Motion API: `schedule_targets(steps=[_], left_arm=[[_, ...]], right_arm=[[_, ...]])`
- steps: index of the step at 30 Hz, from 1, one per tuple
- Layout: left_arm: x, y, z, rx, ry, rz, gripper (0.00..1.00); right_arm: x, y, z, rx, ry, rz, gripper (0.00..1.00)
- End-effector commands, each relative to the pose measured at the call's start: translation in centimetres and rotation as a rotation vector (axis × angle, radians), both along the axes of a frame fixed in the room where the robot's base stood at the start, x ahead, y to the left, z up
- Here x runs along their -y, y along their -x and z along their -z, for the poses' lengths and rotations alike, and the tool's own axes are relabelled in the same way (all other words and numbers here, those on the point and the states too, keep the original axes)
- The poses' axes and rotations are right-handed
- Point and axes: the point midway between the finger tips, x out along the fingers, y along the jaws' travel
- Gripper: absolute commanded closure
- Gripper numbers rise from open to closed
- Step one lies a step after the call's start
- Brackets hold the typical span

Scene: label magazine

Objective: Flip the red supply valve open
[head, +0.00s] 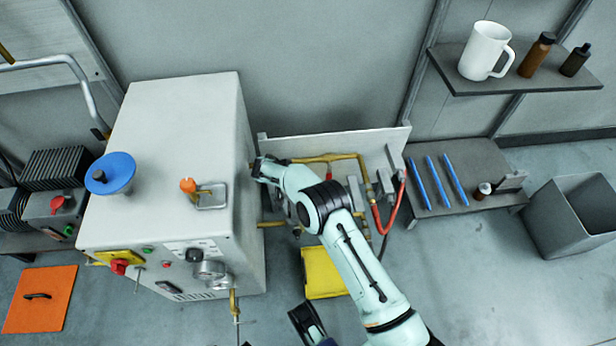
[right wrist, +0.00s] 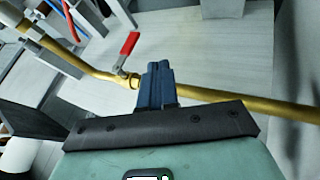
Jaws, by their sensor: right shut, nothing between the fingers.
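The red supply valve lever (right wrist: 130,43) shows in the right wrist view, joined by a metal stem to a fitting on the brass pipe (right wrist: 235,99). The lever points away from the pipe, across its line. In the head view a small red part (head: 330,174) below the brass pipe (head: 335,158) looks like the same lever, partly hidden by my right arm. My right gripper (right wrist: 157,75) is shut and empty, its fingertips just right of the lever's stem and close to the pipe. In the head view the right gripper (head: 259,167) is beside the white cabinet.
The white cabinet (head: 175,135) stands left of my right gripper. A red hose (head: 385,218) and grey fittings are right of my arm. A yellow box (head: 320,275) lies below. A shelf (head: 510,82) holds a mug and bottles at the upper right.

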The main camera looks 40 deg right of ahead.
Motion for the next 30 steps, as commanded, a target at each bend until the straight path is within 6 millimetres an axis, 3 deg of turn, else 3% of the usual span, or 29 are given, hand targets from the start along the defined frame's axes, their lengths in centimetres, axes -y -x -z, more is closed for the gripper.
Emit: schedule_targets(steps=[3, 13, 21, 30], left_arm=[[-0.3, 0.6, 1.3, -0.023, -0.002, -0.005, 0.57], [-1.0, 5.7, 5.8, -0.197, 0.007, -0.015, 0.57], [-0.9, 4.9, 4.7, -0.168, 0.006, -0.012, 0.57], [-0.9, 4.7, 4.7, -0.163, 0.005, -0.011, 0.57]], right_arm=[[1.4, -0.1, 2.1, -0.003, 0.0, 0.004, 1.0], [5.4, -0.8, 7.7, -0.002, 0.0, 0.003, 1.0], [8.4, 0.8, 7.1, -0.001, -0.001, 0.001, 1.0], [8.8, 1.1, 7.2, -0.001, 0.0, 0.0, 1.0]])
